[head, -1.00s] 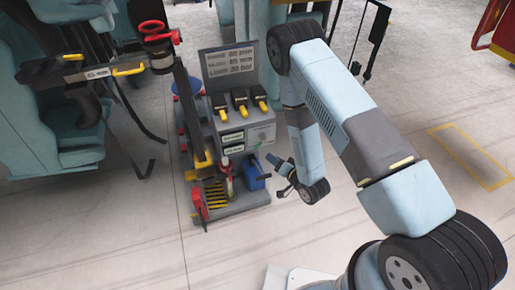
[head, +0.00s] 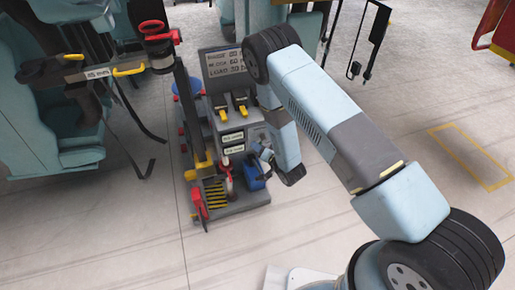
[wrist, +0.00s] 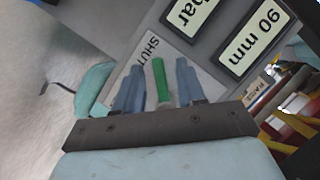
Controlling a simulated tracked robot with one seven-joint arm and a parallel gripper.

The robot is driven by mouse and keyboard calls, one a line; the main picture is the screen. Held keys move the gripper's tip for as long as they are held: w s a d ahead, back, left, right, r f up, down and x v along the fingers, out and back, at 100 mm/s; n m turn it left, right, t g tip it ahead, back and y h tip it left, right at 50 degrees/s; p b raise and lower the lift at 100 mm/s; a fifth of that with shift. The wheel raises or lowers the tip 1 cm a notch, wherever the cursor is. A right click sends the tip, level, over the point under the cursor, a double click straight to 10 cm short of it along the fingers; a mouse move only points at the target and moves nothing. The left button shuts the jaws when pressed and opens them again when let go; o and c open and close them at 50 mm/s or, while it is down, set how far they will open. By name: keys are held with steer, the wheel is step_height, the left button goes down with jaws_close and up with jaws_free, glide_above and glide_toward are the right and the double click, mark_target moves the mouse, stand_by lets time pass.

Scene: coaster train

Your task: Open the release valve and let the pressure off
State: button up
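A green valve lever (wrist: 160,82) sits on the grey panel of the cart, beside a plate marked SHUT (wrist: 146,58), in the wrist view. My gripper (wrist: 157,78) has its two grey-blue fingers on either side of the lever. A narrow gap shows between the lever and each finger, so the gripper is open around it and not gripping. In the head view my gripper (head: 262,153) is at the cart's front right, just above the blue can. My arm and gripper hide the lever there.
The cart (head: 247,118) carries a sign board (head: 222,63), black and yellow switches and two lit displays (head: 233,143). The displays (wrist: 253,42) also show in the wrist view. A blue can (head: 254,181) and red tools stand on its base. Floor to the right is clear.

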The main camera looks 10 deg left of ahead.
jaws_close()
